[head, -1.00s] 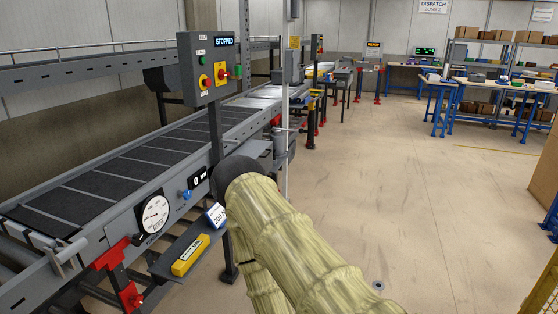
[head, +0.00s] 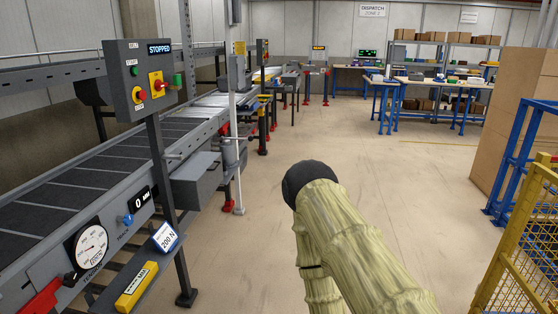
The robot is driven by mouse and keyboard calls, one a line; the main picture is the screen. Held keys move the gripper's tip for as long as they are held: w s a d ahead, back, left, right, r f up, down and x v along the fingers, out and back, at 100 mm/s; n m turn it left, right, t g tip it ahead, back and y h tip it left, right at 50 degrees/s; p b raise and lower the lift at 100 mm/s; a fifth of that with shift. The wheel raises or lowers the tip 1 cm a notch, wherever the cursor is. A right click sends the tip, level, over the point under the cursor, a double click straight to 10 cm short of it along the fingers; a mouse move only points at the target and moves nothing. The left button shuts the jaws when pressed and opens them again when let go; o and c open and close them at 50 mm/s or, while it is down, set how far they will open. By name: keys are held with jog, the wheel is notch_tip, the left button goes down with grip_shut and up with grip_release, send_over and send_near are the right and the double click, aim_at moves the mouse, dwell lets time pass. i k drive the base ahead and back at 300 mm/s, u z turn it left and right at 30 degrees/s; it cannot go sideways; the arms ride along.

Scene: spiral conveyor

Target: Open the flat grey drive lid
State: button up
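A grey box-shaped housing (head: 197,181) is fixed to the near side of the conveyor, just behind the post of the control panel. Its flat grey top looks closed, but I cannot tell for sure that this is the drive lid. My arm, in a pale yellow sleeve with a black rounded joint, stands to the right of the conveyor, apart from the housing. My gripper is out of the picture, so its fingers and anything in them are hidden.
The control panel (head: 145,78) reads STOPPED. A shelf holds a yellow block (head: 137,286) and a 200 N block (head: 165,237). A yellow mesh fence (head: 520,245) and blue frame (head: 515,165) stand at right. The middle floor is clear.

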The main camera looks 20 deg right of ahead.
aim_at(200, 162)
jog(key=z, duration=0.65)
jog(key=i, duration=2.65)
jog(key=u, duration=0.95)
